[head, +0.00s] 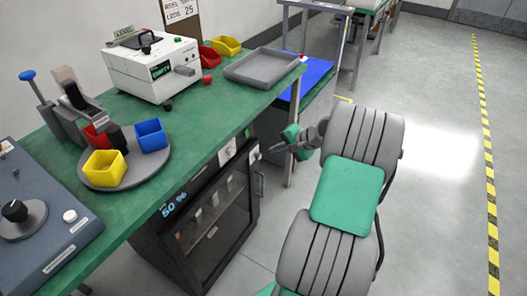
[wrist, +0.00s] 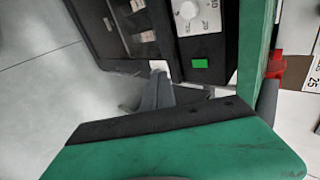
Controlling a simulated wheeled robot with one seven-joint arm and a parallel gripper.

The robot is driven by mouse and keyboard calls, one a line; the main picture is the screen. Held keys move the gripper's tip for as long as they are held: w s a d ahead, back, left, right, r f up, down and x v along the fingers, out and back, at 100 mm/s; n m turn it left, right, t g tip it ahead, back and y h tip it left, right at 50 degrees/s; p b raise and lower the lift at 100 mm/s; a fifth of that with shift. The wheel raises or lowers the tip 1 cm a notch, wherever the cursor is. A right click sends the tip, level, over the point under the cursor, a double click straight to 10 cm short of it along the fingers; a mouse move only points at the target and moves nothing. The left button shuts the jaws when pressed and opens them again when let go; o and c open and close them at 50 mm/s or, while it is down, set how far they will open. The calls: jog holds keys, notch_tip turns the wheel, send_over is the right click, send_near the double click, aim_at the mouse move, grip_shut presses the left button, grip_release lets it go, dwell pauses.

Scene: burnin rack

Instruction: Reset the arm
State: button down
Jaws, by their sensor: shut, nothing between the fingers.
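My arm reaches up through the right half of the head view, its grey and green links over the open floor. My gripper (head: 287,143) is at the end of it, beside the right end of the green bench and in front of the glass-door cabinet (head: 208,212). It is shut and empty. In the wrist view the grey fingers (wrist: 158,92) show beyond my green and black gripper body. The cabinet's dark front with a dial (wrist: 187,12) and a green light is close behind them.
The green bench (head: 205,125) holds a white tester (head: 150,68), a grey tray (head: 262,68), a round turntable (head: 122,178) with coloured bins, and a blue-grey console (head: 40,225). A blue-topped unit (head: 308,78) stands beyond the bench. Floor at right is clear, with yellow-black tape (head: 487,170).

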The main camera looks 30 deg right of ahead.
jog(key=s+a+r+n+g+h+p, duration=0.1)
jog(key=a+r+n+g+p, duration=0.15)
jog(key=a+r, duration=0.45)
jog(key=s+a+r+n+g+p, duration=0.1)
jog(key=a+r+n+p, duration=0.4)
jog(key=a, duration=0.5)
jog(key=s+a+r+n+g+h+p, duration=0.1)
jog(key=s+a+r+n+p, duration=0.1)
jog(key=s, duration=0.6)
jog(key=s+a+r+n+g+h+p, duration=0.1)
jog(key=s+a+r+n, duration=0.3)
jog(key=a, duration=0.5)
jog(key=s+r+p, duration=0.1)
jog(key=s+r, duration=0.1)
jog(key=s, duration=0.1)
jog(key=shift+s, duration=0.35)
